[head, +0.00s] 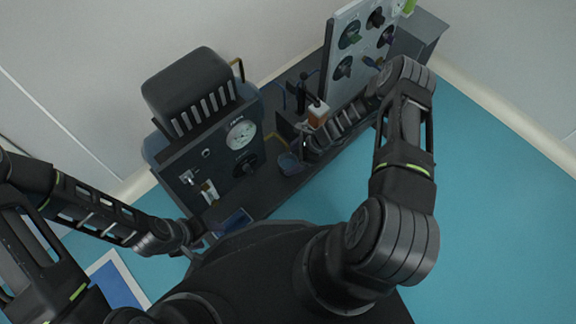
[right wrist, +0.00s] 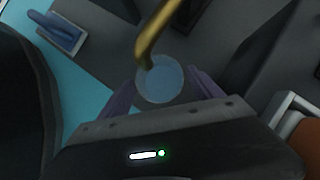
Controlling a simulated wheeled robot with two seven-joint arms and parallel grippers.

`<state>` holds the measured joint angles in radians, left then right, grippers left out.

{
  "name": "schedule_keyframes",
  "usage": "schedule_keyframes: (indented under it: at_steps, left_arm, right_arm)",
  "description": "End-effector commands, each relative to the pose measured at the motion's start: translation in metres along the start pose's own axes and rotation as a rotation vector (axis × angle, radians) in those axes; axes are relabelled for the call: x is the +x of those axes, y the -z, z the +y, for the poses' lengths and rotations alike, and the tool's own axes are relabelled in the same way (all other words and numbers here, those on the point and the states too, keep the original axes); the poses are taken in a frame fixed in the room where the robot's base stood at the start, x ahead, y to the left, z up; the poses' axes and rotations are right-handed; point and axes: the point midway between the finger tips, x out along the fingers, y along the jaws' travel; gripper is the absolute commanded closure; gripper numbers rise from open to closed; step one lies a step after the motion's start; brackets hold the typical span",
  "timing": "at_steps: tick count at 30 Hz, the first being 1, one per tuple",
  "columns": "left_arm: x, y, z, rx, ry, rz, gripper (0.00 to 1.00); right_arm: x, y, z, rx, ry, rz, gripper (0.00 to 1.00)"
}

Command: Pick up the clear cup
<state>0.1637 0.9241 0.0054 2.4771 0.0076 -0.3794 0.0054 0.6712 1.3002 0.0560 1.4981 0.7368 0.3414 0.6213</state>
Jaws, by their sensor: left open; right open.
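The clear cup (right wrist: 160,82) shows in the right wrist view as a round, pale blue see-through disc. It lies between the two purple fingers of my right gripper (right wrist: 163,90), which is open, one finger on each side. I cannot tell whether the fingers touch it. A brass pipe (right wrist: 155,40) crosses over part of the cup. My left gripper (head: 208,238) is open and empty near the bench's front edge at lower left.
A grey machine with a gauge (head: 240,134) stands on the bench at left. A panel with several knobs (head: 362,45) stands at the back. An orange and white block (head: 318,113) is close to my right wrist. Teal floor (head: 500,200) is clear at right.

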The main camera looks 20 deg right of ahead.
Motion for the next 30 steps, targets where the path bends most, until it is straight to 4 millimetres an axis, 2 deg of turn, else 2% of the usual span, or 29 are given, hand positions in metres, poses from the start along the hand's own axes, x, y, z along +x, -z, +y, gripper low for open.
schedule_keyframes:
  at_steps: [8,30]
  left_arm:
    - [0.0000,-0.0002,0.0000,0.000,0.000,-0.001,0.40]
    - [0.0000,-0.0002,-0.0001,0.000,0.000,-0.001,0.40]
  right_arm:
    - [-0.0001,0.0001,0.0001,0.000,0.000,0.000,0.26]
    - [-0.0001,0.0003,0.0001,0.000,0.000,0.000,0.86]
